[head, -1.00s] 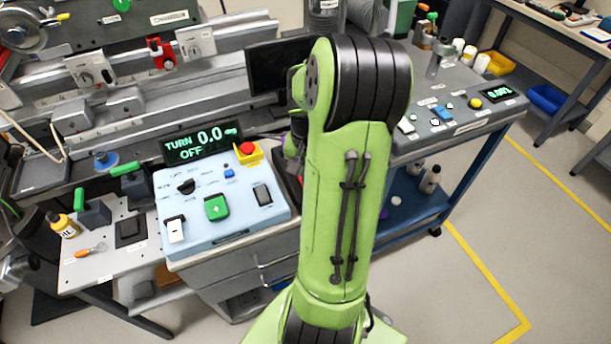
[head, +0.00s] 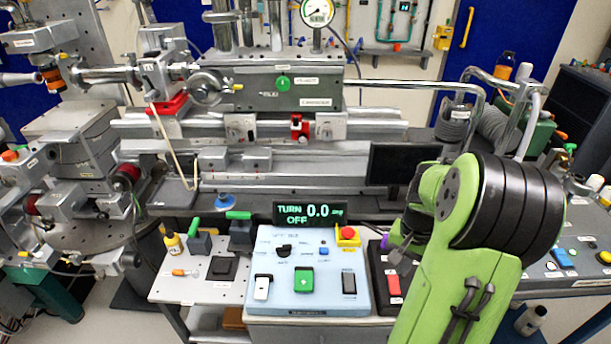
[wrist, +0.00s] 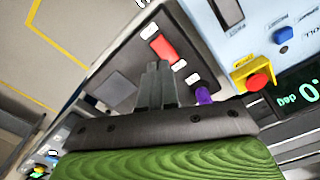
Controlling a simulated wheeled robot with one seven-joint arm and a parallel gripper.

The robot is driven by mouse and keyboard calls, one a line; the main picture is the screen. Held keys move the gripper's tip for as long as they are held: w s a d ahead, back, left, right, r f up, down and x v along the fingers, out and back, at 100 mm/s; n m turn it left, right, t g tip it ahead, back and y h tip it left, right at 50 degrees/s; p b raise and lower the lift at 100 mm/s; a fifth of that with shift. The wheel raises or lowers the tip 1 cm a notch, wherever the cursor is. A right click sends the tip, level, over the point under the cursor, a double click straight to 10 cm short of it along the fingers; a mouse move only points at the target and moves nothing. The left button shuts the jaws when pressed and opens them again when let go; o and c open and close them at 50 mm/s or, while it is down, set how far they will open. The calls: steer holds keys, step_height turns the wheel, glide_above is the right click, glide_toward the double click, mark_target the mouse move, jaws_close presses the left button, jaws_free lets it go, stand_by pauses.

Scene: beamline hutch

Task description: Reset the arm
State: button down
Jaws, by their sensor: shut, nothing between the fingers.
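My green arm (head: 460,285) rises at the right of the head view, bent at a black-ringed joint. My gripper (head: 400,258) is partly hidden beside it, over the black panel right of the light blue control box (head: 340,262). In the wrist view my gripper (wrist: 156,68) is shut and empty, its dark fingers pointing at a black panel (wrist: 112,60) with a red switch (wrist: 162,46) and a purple knob (wrist: 203,95). I cannot tell whether the fingertips touch the panel.
The control box carries a green rocker (head: 304,280), a red stop button (head: 347,233) and a display (head: 310,213) reading "TURN 0.0 deg OFF". A dark monitor (head: 402,165) stands behind the gripper. Beamline hardware fills the back.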

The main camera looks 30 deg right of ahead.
steer(key=w+a+r+n+t+h+p, duration=0.2)
steer(key=a+r+n, duration=0.4)
steer(key=a+r, duration=0.85)
steer(key=s+a+r+n+t+y+p, duration=0.2)
steer(key=s+a+n, duration=0.4)
steer(key=a, duration=0.6)
steer(key=shift+s+r+t, duration=0.6)
steer(key=shift+r+t, duration=0.1)
steer(key=shift+t, duration=0.1)
